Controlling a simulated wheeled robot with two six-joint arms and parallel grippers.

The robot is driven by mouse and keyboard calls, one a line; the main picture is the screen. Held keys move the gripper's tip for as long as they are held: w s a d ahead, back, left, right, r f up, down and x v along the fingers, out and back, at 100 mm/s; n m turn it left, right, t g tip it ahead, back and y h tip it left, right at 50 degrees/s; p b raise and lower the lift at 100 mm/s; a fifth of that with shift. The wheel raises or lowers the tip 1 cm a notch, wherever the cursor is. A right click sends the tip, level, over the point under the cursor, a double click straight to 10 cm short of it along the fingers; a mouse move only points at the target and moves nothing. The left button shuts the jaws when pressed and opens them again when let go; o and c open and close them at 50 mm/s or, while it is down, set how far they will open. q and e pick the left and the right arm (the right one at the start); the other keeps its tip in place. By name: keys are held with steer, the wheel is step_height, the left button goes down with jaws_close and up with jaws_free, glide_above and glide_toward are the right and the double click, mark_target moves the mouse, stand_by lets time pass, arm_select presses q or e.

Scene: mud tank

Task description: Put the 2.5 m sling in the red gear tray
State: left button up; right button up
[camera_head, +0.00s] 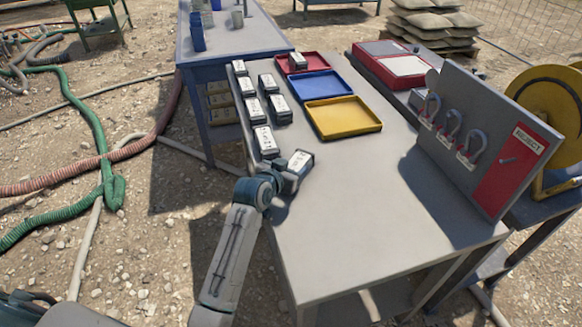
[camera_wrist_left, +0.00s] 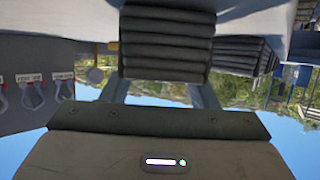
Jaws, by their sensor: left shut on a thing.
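My left gripper (camera_head: 291,176) is shut on a grey folded sling pack (camera_head: 301,160) with a white label, at the left edge of the grey table. The label is too small to read. In the left wrist view the ribbed side of this held sling (camera_wrist_left: 165,45) shows between the fingers. I cannot tell whether it touches the table. The red gear tray (camera_head: 316,56) lies at the table's far end, with one sling pack (camera_head: 297,61) at its left side. Several similar packs (camera_head: 265,141) stand in rows along the left edge. My right gripper is out of view.
A blue tray (camera_head: 296,85) and a yellow tray (camera_head: 343,118) lie nearer than the red one. A grey panel with hanging shackles (camera_head: 451,124) and a red reject area (camera_head: 510,165) stands on the right. The near middle of the table (camera_head: 350,225) is clear.

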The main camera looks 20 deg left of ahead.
arm_select(q)
steer(key=o, duration=1.2)
